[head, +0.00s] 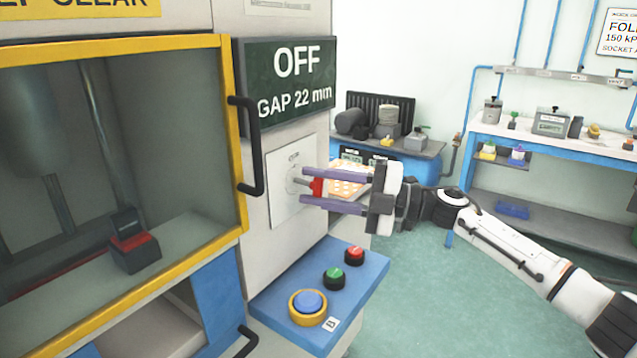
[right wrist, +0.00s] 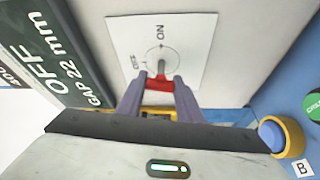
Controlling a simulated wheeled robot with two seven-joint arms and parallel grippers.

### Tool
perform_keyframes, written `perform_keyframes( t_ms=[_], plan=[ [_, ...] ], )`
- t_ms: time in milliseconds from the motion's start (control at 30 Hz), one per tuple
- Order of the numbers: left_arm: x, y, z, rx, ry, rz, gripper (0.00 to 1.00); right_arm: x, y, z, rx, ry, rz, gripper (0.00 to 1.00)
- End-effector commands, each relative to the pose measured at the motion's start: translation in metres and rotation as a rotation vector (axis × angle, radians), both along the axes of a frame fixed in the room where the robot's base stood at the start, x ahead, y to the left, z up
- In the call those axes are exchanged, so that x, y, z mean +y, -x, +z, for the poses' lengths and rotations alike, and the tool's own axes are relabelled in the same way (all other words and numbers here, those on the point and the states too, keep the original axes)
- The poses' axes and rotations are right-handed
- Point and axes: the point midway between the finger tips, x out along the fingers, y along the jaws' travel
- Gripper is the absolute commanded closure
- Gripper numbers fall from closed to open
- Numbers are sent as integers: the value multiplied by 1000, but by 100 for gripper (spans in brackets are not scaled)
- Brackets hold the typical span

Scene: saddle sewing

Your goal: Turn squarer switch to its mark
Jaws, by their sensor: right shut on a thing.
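The squarer switch is a red handle (head: 317,187) on a grey shaft, standing out from a white plate (head: 283,205) on the machine's front. In the right wrist view the plate (right wrist: 190,45) bears a ring with the marks ON and OFF; the red handle (right wrist: 159,85) sits at the ring's lower edge. My right gripper (head: 306,190) is shut on the handle, one finger on each side; its fingers also show in the right wrist view (right wrist: 160,92). The fingers partly hide the handle, and its exact angle against the marks is unclear. My left gripper is not in view.
A dark sign (head: 290,82) above the plate reads OFF, GAP 22 mm. A black door handle (head: 248,147) stands left of the plate. Below is a blue panel (head: 350,285) with red, green and blue buttons. Open floor lies to the right, before benches.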

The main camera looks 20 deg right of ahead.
Motion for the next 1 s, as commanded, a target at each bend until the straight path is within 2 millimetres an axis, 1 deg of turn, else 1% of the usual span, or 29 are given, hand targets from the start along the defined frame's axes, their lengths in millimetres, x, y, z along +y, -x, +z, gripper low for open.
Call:
perform_keyframes(
  t_ms=[200, 400, 933, 967, 1000],
  plan=[
    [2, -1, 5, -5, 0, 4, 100, 0, 0, 0, -74, 97, 1, 90],
    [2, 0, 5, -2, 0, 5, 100, 0, 0, -1, -110, 144, 1, 90],
    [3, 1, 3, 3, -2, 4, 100, 0, 0, -1, -127, 164, 1, 90],
    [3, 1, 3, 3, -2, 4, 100, 0, 0, -1, -127, 164, 1, 66],
    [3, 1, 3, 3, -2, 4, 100, 0, 0, -1, -127, 164, 1, 59]
  ],
)
